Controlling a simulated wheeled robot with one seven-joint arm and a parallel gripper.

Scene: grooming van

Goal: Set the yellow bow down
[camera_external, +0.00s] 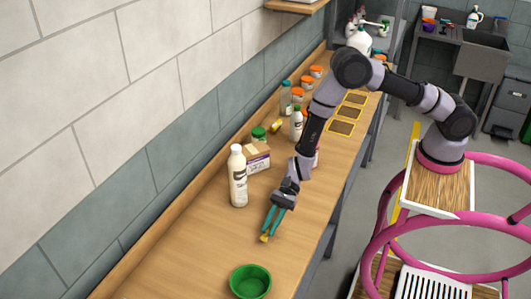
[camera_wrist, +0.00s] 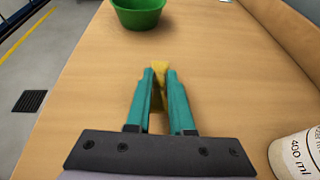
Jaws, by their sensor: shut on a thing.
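My gripper (camera_external: 272,221) has two teal fingers and reaches down over the wooden counter (camera_external: 190,265). It is shut on the yellow bow (camera_external: 264,238), whose end shows just past the fingertips. In the wrist view the bow (camera_wrist: 159,70) shows between and beyond the fingertips of my gripper (camera_wrist: 157,78); the fingers hide part of it. The bow is close to the counter surface; I cannot tell whether it touches.
A green bowl (camera_external: 250,282) stands on the counter in front of my gripper. A white bottle (camera_external: 238,178) and a cardboard box (camera_external: 256,158) stand to the left. Several jars and yellow-edged squares (camera_external: 341,128) lie farther back. The counter around the bow is clear.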

